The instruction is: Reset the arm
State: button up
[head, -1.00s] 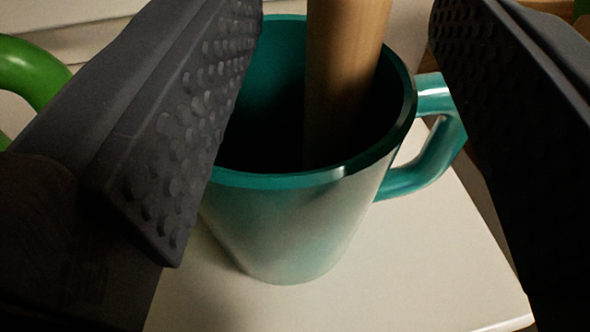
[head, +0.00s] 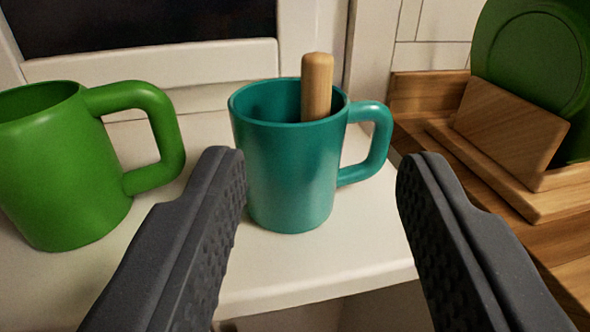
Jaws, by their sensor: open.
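My gripper (head: 318,165) is open and empty, its two dark, studded fingers spread wide in the lower half of the head view. A teal mug (head: 285,172) stands upright on the white surface beyond the fingers, its handle to the right. A wooden rod (head: 317,88) stands in the mug, leaning on or near its right inner side, with its rounded top above the rim. The rod's lower end is hidden inside the mug.
A green mug (head: 55,165) stands at left on the white surface (head: 300,285), handle to the right. At right, a green plate (head: 530,60) stands in a wooden rack (head: 510,125) on a wooden counter (head: 560,240). A dark window-like panel (head: 130,20) is behind.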

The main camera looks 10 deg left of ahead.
jog(key=shift+s, duration=0.1)
jog(key=s+r+g, duration=0.1)
jog(key=s+r, duration=0.3)
jog(key=r, duration=0.6)
jog(key=s+r+h, duration=0.1)
jog(key=s+r, duration=0.4)
jog(key=r, duration=0.5)
jog(key=s+r+g, duration=0.1)
jog(key=s+r, duration=0.3)
jog(key=r, duration=0.6)
jog(key=s+r, duration=0.7)
jog(key=s, duration=0.5)
jog(key=shift+r+m+g, duration=0.3)
jog(key=shift+r, duration=0.05)
